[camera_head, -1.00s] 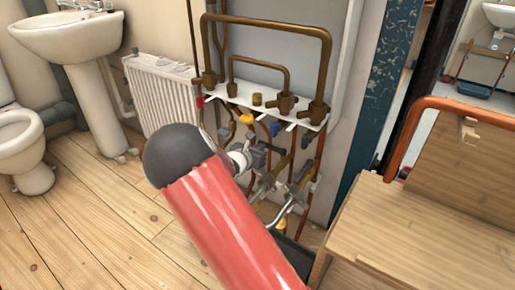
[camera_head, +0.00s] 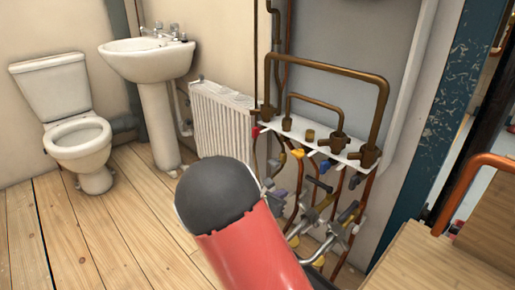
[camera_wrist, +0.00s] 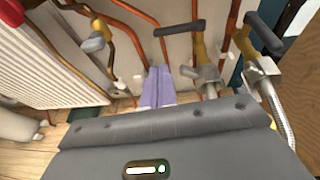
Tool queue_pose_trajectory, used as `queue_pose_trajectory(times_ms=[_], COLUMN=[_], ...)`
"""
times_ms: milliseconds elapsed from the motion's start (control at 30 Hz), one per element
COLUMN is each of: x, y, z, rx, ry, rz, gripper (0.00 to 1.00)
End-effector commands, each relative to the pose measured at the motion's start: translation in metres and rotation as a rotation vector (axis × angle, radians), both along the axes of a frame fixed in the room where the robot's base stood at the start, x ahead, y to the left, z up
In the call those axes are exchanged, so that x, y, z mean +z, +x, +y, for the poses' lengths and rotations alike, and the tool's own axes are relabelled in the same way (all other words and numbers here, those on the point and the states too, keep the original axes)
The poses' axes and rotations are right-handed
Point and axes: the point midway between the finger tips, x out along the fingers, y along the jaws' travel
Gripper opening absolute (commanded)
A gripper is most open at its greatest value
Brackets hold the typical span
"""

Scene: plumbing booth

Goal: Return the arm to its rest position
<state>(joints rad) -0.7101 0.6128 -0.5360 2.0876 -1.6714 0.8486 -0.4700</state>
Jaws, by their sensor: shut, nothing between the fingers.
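My gripper (camera_wrist: 158,72) shows in the wrist view as two pale purple fingers side by side, shut and empty. It points toward the wall with the copper pipes and valves, with no visible contact. In the head view my red arm with its dark round cap stands in the lower middle and hides most of the gripper and part of the valves.
A white manifold plate (camera_head: 315,143) carries copper pipes (camera_head: 335,73) and several valves (camera_head: 325,200). A radiator (camera_head: 222,120), a sink (camera_head: 148,58) and a toilet (camera_head: 80,140) stand left. A wooden bench (camera_head: 425,262) is at lower right. The plank floor is clear at left.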

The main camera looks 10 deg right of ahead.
Motion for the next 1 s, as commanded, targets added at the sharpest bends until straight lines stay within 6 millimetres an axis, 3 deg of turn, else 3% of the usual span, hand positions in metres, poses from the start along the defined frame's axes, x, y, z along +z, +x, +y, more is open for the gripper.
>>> queue_pose_trajectory(times_ms=[167,333,500,667,800,1000], x=[0.019,0.052,0.082,0.111,0.137,0.164], y=[-0.022,-0.081,-0.147,-0.205,-0.251,-0.298], z=[-0.020,-0.049,-0.055,-0.043,-0.021,0.016], rx=[-0.129,-0.434,-0.748,-1.016,-1.223,-1.437], ry=[0.145,0.480,0.830,1.142,1.404,1.710], rz=[-0.073,-0.245,-0.427,-0.588,-0.715,-0.846], gripper=[0.00,0.00,0.00,0.00,0.00,0.00])
